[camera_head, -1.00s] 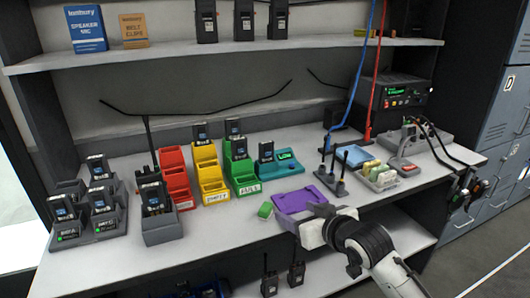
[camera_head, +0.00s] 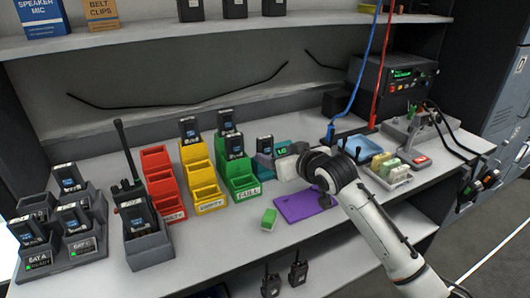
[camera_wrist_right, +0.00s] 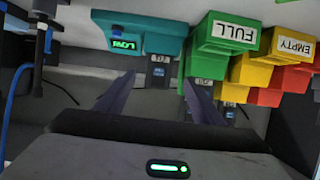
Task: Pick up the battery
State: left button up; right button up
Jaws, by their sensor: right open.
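A dark battery (camera_head: 265,146) with a pale-blue label stands upright in the teal tester (camera_wrist_right: 143,24), whose green display reads LOW. In the right wrist view the battery (camera_wrist_right: 158,66) lies ahead, between my open fingers and apart from them. My right gripper (camera_wrist_right: 158,82) is empty. In the head view my right gripper (camera_head: 284,160) is just right of the battery, covers most of the tester, and its fingers are hard to make out. Other dark batteries stand in the yellow bin (camera_head: 204,187) and green bin (camera_head: 240,179). My left gripper is out of view.
A red bin (camera_head: 163,195) stands left of the yellow one. Charger docks (camera_head: 85,250) with batteries and a radio (camera_head: 135,205) are at the left. A shelf (camera_head: 230,28) hangs above.

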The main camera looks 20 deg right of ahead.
aim_at(268, 151)
jog(key=x, duration=0.5)
jog(key=shift+d, duration=0.1)
jog(key=shift+s, duration=0.1)
jog(key=c, duration=1.3)
notch_tip(268, 151, up, 10)
